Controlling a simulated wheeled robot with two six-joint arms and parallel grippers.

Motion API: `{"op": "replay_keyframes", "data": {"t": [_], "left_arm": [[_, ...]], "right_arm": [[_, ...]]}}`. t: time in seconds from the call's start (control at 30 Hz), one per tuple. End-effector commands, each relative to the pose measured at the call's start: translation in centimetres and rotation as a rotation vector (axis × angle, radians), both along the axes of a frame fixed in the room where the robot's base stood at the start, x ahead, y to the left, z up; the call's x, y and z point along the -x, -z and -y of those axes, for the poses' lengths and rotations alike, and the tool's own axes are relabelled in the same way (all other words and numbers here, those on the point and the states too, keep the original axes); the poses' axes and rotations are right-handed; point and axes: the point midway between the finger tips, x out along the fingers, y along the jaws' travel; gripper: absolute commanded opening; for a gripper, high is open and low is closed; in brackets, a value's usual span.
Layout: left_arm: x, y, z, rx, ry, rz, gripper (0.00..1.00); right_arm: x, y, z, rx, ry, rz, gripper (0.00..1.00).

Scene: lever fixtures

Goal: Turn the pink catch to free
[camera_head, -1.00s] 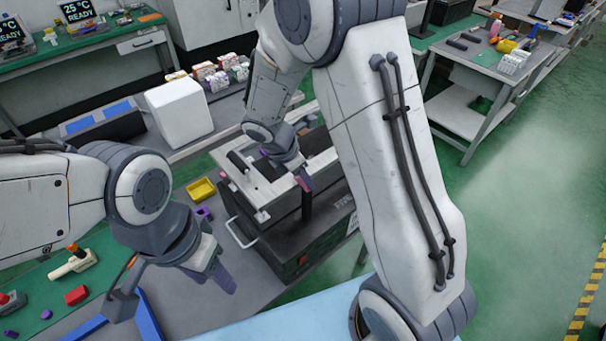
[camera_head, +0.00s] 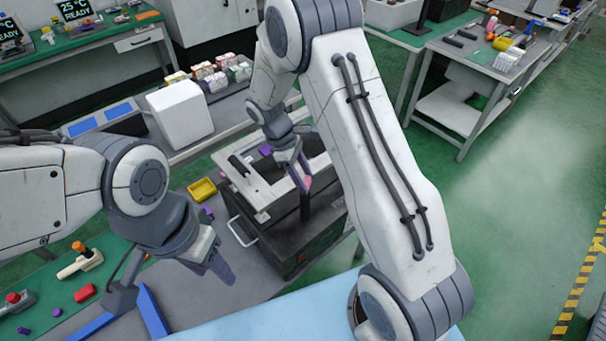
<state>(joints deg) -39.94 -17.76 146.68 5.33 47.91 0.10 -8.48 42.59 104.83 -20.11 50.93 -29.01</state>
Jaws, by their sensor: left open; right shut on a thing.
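The pink catch (camera_head: 307,184) shows as a small patch at the tips of my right gripper (camera_head: 303,177), at the right end of a pale plate on a dark box fixture (camera_head: 290,235). The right gripper is shut on it, reaching down from behind my big white arm link. The fingers hide much of the catch, so its exact angle is hard to tell. My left gripper (camera_head: 220,268) is open and empty, hanging over the bench to the left of the fixture.
A black lever handle (camera_head: 240,164) stands on the plate's left part. A yellow bin (camera_head: 202,190) is left of the fixture. Green floor is open at right.

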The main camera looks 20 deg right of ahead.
Motion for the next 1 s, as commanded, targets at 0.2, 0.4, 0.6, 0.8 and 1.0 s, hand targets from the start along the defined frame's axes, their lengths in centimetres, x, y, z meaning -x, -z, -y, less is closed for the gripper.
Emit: {"op": "replay_keyframes", "data": {"t": [0.2, 0.4, 0.6, 0.8, 1.0], "left_arm": [[0.00, -0.70, 0.00, 0.000, 0.000, 0.000, 0.50], [0.00, -0.99, 0.00, 0.000, 0.000, 0.000, 0.50], [0.00, -1.17, -0.01, 0.000, -0.001, 0.000, 0.50], [0.00, -1.27, 0.00, 0.000, -0.001, 0.000, 0.50], [0.00, -1.29, 0.00, 0.000, -0.001, 0.000, 0.50]], "right_arm": [[-0.10, -0.21, 0.29, 0.001, 0.201, 0.002, 0.00], [-0.05, -0.20, 0.47, 0.000, 0.364, 0.003, 0.00], [-0.02, -0.17, 0.55, -0.001, 0.484, 0.004, 0.00], [0.04, -0.15, 0.60, 0.000, 0.555, 0.004, 0.00], [0.06, -0.14, 0.61, 0.000, 0.584, 0.004, 0.00]]}}
